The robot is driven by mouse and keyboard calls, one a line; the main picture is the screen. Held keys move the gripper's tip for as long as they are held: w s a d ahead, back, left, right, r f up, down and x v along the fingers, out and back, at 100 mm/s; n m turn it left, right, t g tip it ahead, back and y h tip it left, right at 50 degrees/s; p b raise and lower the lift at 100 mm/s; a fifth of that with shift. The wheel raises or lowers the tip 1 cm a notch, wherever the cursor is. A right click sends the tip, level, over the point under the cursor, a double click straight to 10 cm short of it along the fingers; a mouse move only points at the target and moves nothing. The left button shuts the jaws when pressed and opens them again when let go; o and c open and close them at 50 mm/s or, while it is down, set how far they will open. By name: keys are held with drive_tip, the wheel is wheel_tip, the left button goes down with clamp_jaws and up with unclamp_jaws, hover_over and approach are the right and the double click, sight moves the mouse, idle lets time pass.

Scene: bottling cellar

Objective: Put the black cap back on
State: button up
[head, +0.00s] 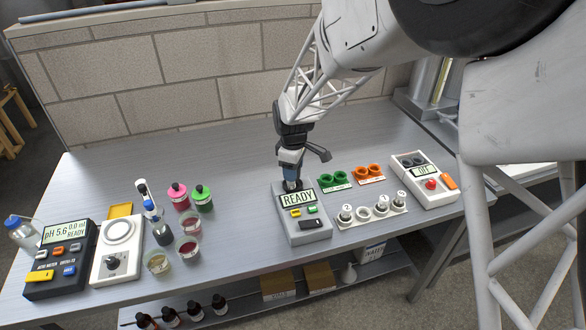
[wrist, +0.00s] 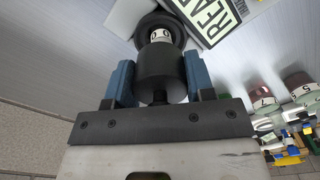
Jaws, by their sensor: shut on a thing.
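My gripper (wrist: 160,85) points down over the back of the grey meter (head: 304,232), whose screen reads READY. Its blue fingers are shut on the black cap (wrist: 160,68), a short cylinder with a small knob on the gripper's side. Just beyond the cap in the wrist view is a white-topped vial (wrist: 161,34) with dark marks on its lid, standing inside the meter's round black well (wrist: 144,22). The cap covers part of the vial and well. Whether the cap touches them I cannot tell. In the head view my gripper (head: 291,178) hides most of the cap.
A white rack (head: 372,221) with numbered vials and one empty ring stands right of the meter. Green (head: 335,180) and orange (head: 369,174) holders lie behind it. A white OFF device (head: 424,180) is farther right. Stirrer (head: 117,250), jars and pH meter (head: 60,262) fill the left.

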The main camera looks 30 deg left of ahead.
drive_tip(key=shift+f, duration=1.25)
idle(0.6)
drive_tip(key=shift+w+f, duration=0.1)
drive_tip(key=shift+f, duration=0.2)
idle(0.8)
drive_tip(key=shift+d+f, duration=0.15)
drive_tip(key=shift+f, duration=0.55)
idle(1.3)
